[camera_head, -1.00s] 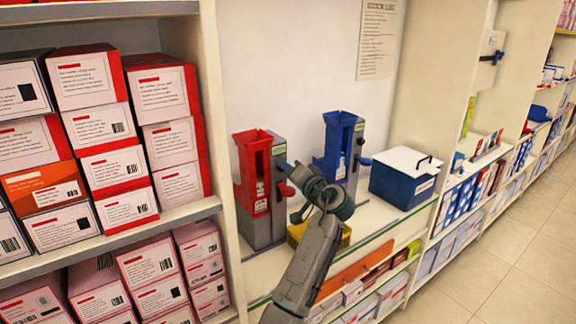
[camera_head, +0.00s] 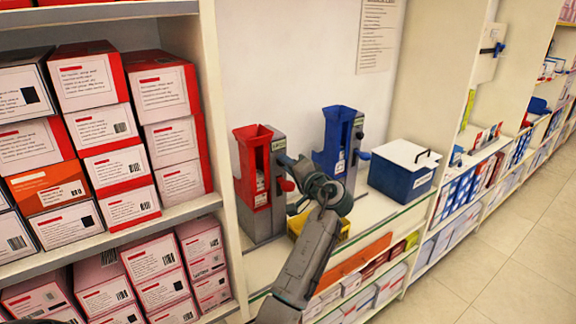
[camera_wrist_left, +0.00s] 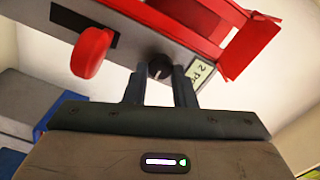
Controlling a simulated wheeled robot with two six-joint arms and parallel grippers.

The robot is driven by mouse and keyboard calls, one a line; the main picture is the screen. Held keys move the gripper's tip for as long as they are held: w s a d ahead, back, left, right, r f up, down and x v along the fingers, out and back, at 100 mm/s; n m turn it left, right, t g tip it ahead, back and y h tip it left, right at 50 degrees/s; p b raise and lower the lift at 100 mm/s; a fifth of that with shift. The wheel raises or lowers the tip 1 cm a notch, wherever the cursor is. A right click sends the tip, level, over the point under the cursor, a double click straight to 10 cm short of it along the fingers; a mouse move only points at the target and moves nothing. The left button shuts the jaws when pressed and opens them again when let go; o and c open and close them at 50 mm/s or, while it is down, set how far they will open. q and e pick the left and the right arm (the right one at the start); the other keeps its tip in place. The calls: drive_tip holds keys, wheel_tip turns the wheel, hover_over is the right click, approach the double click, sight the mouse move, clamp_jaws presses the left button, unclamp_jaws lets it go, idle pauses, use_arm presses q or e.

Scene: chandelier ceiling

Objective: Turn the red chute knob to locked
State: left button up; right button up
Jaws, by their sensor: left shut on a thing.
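The red chute (camera_head: 254,165) is fixed to a grey upright housing on the counter. In the left wrist view a small black round knob (camera_wrist_left: 160,66) with a pale mark sits on the housing's grey face (camera_wrist_left: 135,42), beside a small label. My left gripper (camera_wrist_left: 160,86) has one finger on each side of this knob and is shut on it. In the head view the left gripper (camera_head: 287,163) is at the housing's right side and hides the knob. A red rounded handle (camera_wrist_left: 92,52) projects near the knob, apart from the fingers. My right gripper is out of view.
A blue chute (camera_head: 332,150) on a similar housing stands to the right. A blue box with a white lid (camera_head: 403,172) is beyond it. A yellow bin (camera_head: 343,229) sits low behind my arm. Shelves of stacked boxes (camera_head: 85,75) are at left.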

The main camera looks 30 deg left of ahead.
use_arm(q)
drive_tip(key=o, duration=0.7)
drive_tip(key=shift+o, duration=1.4)
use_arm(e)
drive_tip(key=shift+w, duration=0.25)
use_arm(q)
drive_tip(key=b+v, duration=0.3)
drive_tip(key=v, duration=0.7)
drive_tip(key=shift+s+d, duration=0.15)
drive_tip(key=shift+d, duration=0.2)
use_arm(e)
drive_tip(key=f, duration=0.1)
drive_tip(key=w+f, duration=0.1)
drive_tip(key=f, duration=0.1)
use_arm(q)
drive_tip(key=shift+f, duration=0.1)
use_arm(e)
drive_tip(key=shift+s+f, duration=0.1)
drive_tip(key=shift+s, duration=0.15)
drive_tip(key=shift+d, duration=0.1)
